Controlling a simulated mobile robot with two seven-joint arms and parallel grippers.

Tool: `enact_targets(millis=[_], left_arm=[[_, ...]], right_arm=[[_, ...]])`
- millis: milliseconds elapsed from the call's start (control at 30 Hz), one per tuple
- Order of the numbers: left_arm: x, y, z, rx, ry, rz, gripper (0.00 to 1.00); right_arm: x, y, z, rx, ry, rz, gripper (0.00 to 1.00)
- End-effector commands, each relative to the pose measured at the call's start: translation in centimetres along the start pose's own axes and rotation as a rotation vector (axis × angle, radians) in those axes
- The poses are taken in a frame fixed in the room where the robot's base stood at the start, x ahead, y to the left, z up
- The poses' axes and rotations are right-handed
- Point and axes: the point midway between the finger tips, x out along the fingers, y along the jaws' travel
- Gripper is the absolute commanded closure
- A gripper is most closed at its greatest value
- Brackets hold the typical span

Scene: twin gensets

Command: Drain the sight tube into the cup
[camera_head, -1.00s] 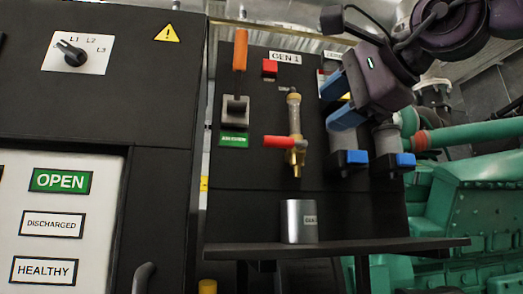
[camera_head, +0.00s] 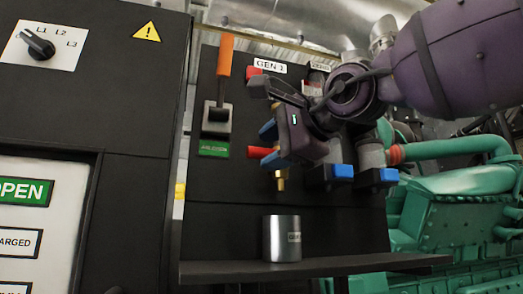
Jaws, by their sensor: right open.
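The silver cup (camera_head: 282,240) stands upright on the black shelf (camera_head: 330,264), below the brass spout (camera_head: 281,181) of the sight tube. A red valve handle (camera_head: 259,152) sticks out to the left of the spout. My right gripper (camera_head: 270,146) is open, with its blue fingertips close to the red handle and in front of the sight tube. I cannot tell whether they touch the handle. The gripper hides the glass of the sight tube. My left gripper is out of view.
An orange-handled lever (camera_head: 225,57) stands on the panel to the left. Two grey bowls with blue taps, one tap (camera_head: 342,172) nearer the spout, hang right of the gripper. Green engine pipework (camera_head: 450,155) fills the right side. The space above the shelf is clear around the cup.

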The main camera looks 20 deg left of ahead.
Motion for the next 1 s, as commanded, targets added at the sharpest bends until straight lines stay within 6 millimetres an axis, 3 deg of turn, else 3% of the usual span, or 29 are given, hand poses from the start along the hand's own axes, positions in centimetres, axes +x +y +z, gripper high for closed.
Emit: enact_targets(millis=[233, 633, 933, 1000], left_arm=[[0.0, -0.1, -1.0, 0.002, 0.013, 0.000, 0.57], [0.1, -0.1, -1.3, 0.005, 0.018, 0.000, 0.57], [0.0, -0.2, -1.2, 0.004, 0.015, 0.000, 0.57], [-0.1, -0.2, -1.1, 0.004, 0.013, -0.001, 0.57]], right_arm=[[2.4, -0.1, 0.0, 0.000, 0.000, 0.000, 0.52], [2.9, 0.0, -0.1, 0.001, 0.000, -0.001, 0.53], [2.9, 0.0, 0.0, 0.001, 0.000, 0.000, 0.99], [2.9, 0.0, 0.0, 0.001, 0.000, 0.000, 1.00]])
